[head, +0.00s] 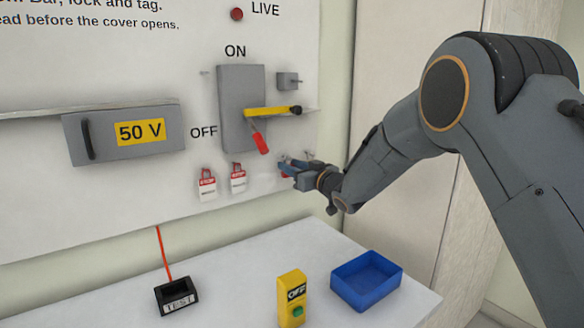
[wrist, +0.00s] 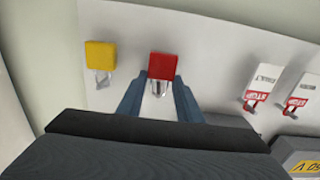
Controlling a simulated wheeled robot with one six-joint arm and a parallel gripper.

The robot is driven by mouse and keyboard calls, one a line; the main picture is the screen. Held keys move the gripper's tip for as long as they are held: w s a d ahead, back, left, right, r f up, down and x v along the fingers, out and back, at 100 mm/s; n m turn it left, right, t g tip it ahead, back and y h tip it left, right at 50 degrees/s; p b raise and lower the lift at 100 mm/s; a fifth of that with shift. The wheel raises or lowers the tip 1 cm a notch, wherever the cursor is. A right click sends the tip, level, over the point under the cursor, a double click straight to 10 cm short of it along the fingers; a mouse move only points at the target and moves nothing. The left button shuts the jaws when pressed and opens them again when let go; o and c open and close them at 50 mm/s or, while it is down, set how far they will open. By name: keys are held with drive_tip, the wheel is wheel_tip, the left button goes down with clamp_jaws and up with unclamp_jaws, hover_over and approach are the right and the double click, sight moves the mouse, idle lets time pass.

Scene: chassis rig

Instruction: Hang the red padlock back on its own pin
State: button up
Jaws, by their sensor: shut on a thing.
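The red padlock (wrist: 163,67) is between the fingertips of my gripper (wrist: 160,84) in the wrist view, with its metal shackle towards the picture's bottom. My gripper is shut on it, close to the white panel. In the head view my gripper (head: 288,168) is at the panel's lower right, and the padlock is mostly hidden by the fingers. The red padlock's own pin is not clearly visible. I cannot tell whether the shackle is around a pin.
A yellow padlock (wrist: 100,55) hangs beside the red one. Two red-and-white tags (head: 207,184) (head: 238,178) hang left of my gripper. A grey switch box (head: 240,85) with a red-handled lever (head: 261,143) is above. A blue tray (head: 366,280) and yellow button box (head: 291,300) stand on the table.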

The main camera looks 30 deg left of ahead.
drive_tip(key=o, duration=1.2)
drive_tip(key=s+d+f+m+h+b, duration=0.1)
drive_tip(key=d+f+m+h, duration=0.25)
drive_tip(key=d, duration=0.95)
drive_tip(key=s+d+f+m+t+h, duration=0.15)
drive_tip(key=d+f+h, duration=0.3)
drive_tip(key=d, duration=0.95)
drive_tip(key=s+d+f+m+h+b, duration=0.1)
drive_tip(key=d+f+m+h, duration=0.25)
drive_tip(key=d, duration=0.95)
drive_tip(key=s+d+f+m+g+h, duration=0.2)
drive_tip(key=s+d+f+g+h, duration=0.25)
drive_tip(key=s+d, duration=0.9)
drive_tip(key=s+d+f+g, duration=0.1)
drive_tip(key=s+d, duration=0.1)
drive_tip(key=s, duration=0.3)
drive_tip(key=s+d+f+m+g, duration=0.1)
drive_tip(key=s+d+g, duration=0.1)
drive_tip(key=s, duration=0.4)
drive_tip(key=s+d+f+m+g, duration=0.1)
drive_tip(key=s+d, duration=0.2)
drive_tip(key=s, duration=0.3)
drive_tip(key=shift+s+f+g, duration=0.1)
drive_tip(key=shift+g, duration=0.3)
